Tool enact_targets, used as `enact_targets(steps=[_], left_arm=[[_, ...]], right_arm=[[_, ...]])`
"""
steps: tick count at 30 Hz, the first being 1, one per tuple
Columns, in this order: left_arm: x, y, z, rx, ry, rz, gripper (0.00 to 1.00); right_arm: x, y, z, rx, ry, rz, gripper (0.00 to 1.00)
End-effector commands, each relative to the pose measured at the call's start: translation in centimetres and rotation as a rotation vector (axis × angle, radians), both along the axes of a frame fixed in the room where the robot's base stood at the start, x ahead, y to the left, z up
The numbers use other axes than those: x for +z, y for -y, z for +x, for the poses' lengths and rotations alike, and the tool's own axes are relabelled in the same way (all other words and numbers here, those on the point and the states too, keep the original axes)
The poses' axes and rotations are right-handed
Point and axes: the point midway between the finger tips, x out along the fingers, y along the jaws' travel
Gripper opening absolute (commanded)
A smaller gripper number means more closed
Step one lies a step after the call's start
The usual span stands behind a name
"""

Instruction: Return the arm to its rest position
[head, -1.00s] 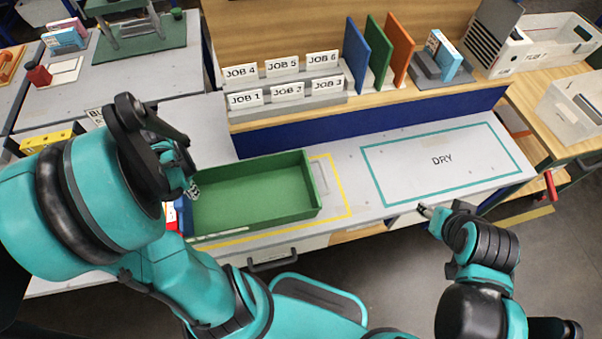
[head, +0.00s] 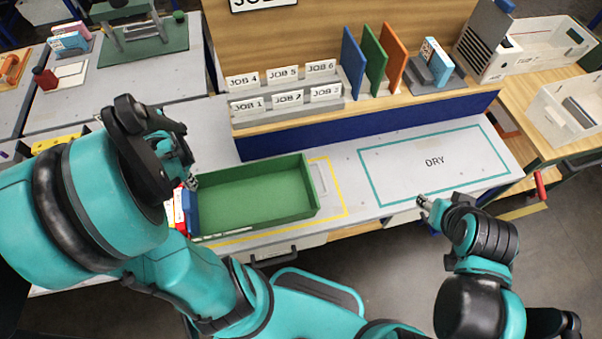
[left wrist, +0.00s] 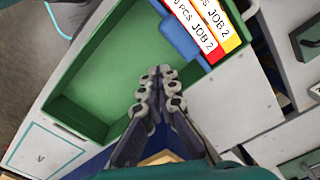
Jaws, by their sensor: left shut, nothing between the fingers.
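My left gripper (head: 191,182) is at the left end of the green tray (head: 312,185), and its fingers are together and empty. In the left wrist view the two fingers (left wrist: 160,84) lie side by side over the tray's rim, with nothing between them. My right gripper (head: 427,204) is in front of the table edge, below the DRY area, apart from any object. Its fingertips are too small to tell if they are open.
The DRY area (head: 440,140) is clear. Job card holders (head: 290,105) and upright coloured boards (head: 375,62) stand on the shelf behind.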

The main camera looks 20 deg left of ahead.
Motion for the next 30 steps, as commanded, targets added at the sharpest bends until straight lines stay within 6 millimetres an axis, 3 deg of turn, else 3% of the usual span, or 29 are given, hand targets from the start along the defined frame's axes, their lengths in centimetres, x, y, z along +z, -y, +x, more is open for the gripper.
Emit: enact_targets(steps=[20, 25, 30], left_arm=[[0.5, 0.5, 0.5, -0.005, 0.009, 0.010, 0.00], [1.2, 4.4, 4.0, -0.029, 0.095, 0.076, 0.00], [2.4, 11.9, 8.1, -0.054, 0.281, 0.129, 0.00]], right_arm=[[0.0, 0.0, 0.0, 0.000, 0.000, 0.000, 0.48], [-1.8, 0.0, 0.0, 0.000, 0.000, 0.000, 0.48], [-4.4, 0.0, 0.0, 0.000, 0.000, 0.000, 0.48]])
